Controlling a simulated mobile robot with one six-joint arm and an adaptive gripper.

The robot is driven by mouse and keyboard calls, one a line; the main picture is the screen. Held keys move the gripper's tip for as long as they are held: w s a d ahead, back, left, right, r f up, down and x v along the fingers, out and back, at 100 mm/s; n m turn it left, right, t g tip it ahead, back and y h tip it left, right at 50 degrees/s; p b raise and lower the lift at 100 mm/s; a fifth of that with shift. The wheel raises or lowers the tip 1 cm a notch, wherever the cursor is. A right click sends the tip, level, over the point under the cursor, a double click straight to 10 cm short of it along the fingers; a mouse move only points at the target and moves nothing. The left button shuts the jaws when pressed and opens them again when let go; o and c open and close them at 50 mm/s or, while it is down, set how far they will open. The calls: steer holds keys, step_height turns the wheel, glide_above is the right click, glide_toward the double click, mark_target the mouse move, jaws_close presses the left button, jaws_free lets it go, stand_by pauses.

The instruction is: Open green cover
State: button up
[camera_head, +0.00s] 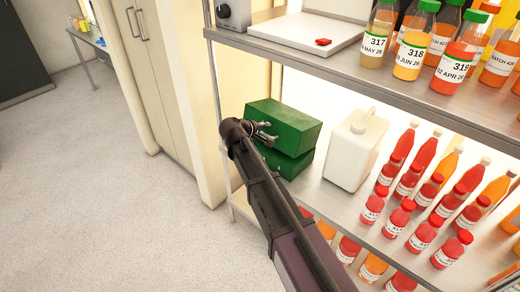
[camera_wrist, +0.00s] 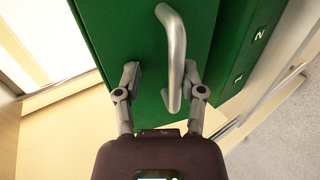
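A green box (camera_head: 288,118) with an upper and a lower part stands on the middle shelf in the head view. In the wrist view its green face (camera_wrist: 118,40) fills the upper middle and bears a curved grey metal handle (camera_wrist: 176,50). The labels "1" and "2" show on green surfaces at the right. My gripper (camera_wrist: 162,82) is open at the face, with one finger on each side of the handle's lower end. The handle is nearer the right finger. In the head view my gripper (camera_head: 264,131) is at the box's left side. I cannot tell whether the fingers touch anything.
A white jug (camera_head: 354,150) stands right of the green box. Several red-capped bottles (camera_head: 424,233) stand farther right. The upper shelf (camera_head: 405,90) overhangs the box and carries sample bottles and a scale-like device (camera_head: 310,32). Open floor (camera_head: 85,190) lies to the left.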

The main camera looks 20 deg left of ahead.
steer(key=shift+s+a+f+t+h+b, duration=0.2)
steer(key=shift+s+f+t+b, duration=0.25)
steer(key=shift+f+b, duration=0.75)
steer(key=shift+s+a+f+t+h+b, duration=0.1)
steer(key=shift+s+f+t+h+b, duration=0.3)
steer(key=shift+b, duration=1.45)
steer(key=shift+s+a+f+t+b, duration=0.15)
steer(key=shift+s+f+t+b, duration=0.15)
steer(key=shift+f+t+b, duration=0.9)
steer(key=shift+r+g+b, duration=0.25)
steer(key=shift+g+b, duration=0.15)
steer(key=shift+g, duration=0.15)
steer(key=shift+s, duration=0.1)
